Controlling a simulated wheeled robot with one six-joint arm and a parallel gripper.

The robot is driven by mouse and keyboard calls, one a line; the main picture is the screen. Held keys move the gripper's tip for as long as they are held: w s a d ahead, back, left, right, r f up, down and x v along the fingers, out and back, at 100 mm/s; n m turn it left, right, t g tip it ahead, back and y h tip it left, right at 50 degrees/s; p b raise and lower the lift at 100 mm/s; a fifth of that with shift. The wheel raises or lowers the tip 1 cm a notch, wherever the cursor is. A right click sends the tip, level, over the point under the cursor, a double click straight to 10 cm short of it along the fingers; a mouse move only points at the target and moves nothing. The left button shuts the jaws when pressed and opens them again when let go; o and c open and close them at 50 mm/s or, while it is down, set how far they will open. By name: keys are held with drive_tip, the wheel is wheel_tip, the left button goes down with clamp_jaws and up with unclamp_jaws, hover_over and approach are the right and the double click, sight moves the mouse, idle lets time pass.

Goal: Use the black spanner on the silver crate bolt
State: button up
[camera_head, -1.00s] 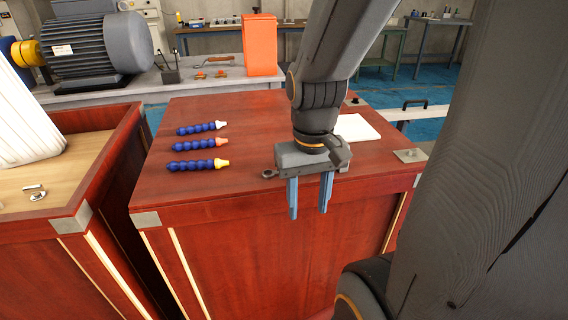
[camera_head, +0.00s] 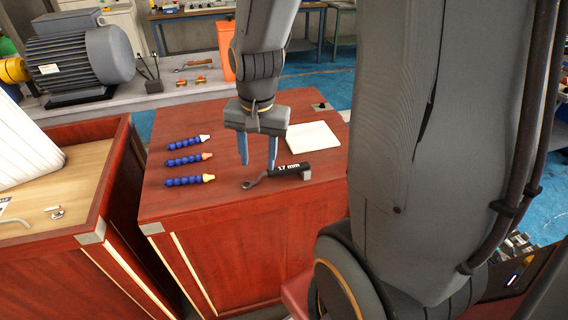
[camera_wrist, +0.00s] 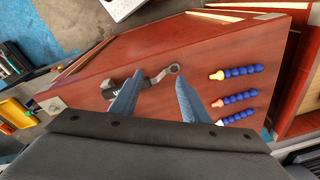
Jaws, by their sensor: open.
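The black spanner (camera_head: 287,171), marked 17 mm, lies near the front edge of the red crate's top (camera_head: 225,125), its metal ring end to the left. A small grey block (camera_head: 307,175) is at its handle end. My gripper (camera_head: 258,164) is open and empty, fingers pointing down, just behind the spanner in the head view. In the wrist view the spanner's shank (camera_wrist: 155,78) shows between the fingertips of my gripper (camera_wrist: 158,79); contact is not visible. A silver corner plate (camera_wrist: 55,105) shows in the wrist view; I cannot make out a bolt on it.
Several blue segmented hoses lie left of my gripper, the nearest with a yellow tip (camera_head: 190,181). A white pad (camera_head: 313,138) lies behind right. An open crate (camera_head: 85,175) with small metal parts stands left, across a narrow gap. My arm hides the red crate's right corner.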

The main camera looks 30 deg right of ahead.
sight(283, 168)
drive_tip(key=w+d+m, duration=0.1)
drive_tip(key=d+m, duration=0.1)
drive_tip(key=m, duration=0.1)
drive_tip(key=d+f+m+g, duration=0.1)
drive_tip(key=d+m, duration=0.1)
drive_tip(key=m, duration=0.2)
drive_tip(key=w+d+f+m, duration=0.1)
drive_tip(key=d+m, duration=0.2)
drive_tip(key=m, duration=0.1)
drive_tip(key=shift+w+d, duration=0.1)
drive_tip(key=shift+w, duration=0.25)
drive_tip(key=shift+d+f+m+g, duration=0.3)
drive_tip(key=shift+d+m, duration=0.15)
drive_tip(key=shift+m, duration=0.35)
drive_tip(key=shift+f, duration=1.25)
drive_tip(key=f+p, duration=0.2)
drive_tip(key=f, duration=0.1)
drive_tip(key=shift+s+d+f, duration=0.15)
drive_tip(key=shift+s+f, duration=0.05)
drive_tip(key=shift+f, duration=0.85)
clamp_jaws()
